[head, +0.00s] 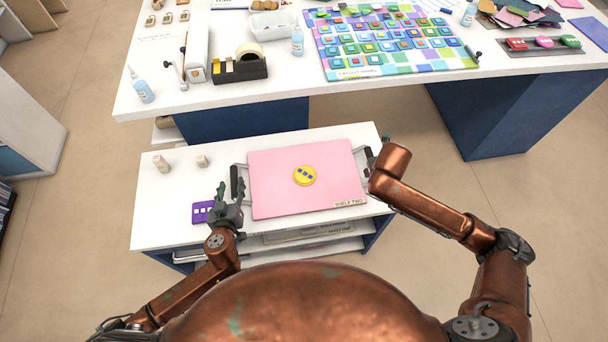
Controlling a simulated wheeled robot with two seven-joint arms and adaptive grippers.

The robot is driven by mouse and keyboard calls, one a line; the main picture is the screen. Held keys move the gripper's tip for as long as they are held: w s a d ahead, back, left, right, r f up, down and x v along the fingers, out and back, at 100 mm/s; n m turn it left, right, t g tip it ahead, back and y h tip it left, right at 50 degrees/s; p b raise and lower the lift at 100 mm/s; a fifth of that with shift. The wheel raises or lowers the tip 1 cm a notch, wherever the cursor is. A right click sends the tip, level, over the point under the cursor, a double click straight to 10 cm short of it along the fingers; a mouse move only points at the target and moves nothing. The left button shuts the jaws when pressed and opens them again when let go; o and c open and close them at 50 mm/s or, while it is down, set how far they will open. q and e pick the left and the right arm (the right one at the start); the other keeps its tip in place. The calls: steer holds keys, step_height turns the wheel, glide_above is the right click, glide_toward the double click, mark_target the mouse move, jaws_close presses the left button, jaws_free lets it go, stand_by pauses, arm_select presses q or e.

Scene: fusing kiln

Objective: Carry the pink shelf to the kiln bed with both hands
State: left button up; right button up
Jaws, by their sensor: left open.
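The pink shelf (275,190), labelled "SHELF TWO", lies flat on a low white cart, with a dark handle at its left and another at its right. A yellow round piece (304,176) with small blue squares sits on it. My left gripper (228,193) is open just left of the shelf, close to the left handle (237,182). My right arm's copper wrist is at the shelf's right side and hides most of the right gripper, so its jaws cannot be made out. I do not see the kiln bed for certain.
The cart (160,215) also bears a purple card (202,212) and two small pale blocks. Behind it stands a long white table (150,60) with a tape dispenser (240,66), bottles and a colourful tiled panel (390,45). Open floor lies to the right.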

mark_target(233, 176)
arm_select(q)
steer(key=shift+x, duration=3.9)
arm_select(e)
steer(key=shift+x, duration=3.9)
arm_select(q)
jaws_close()
arm_select(e)
jaws_close()
arm_select(q)
steer(key=shift+r, duration=0.2)
arm_select(e)
steer(key=shift+w+r, duration=0.1)
steer(key=shift+r, duration=0.15)
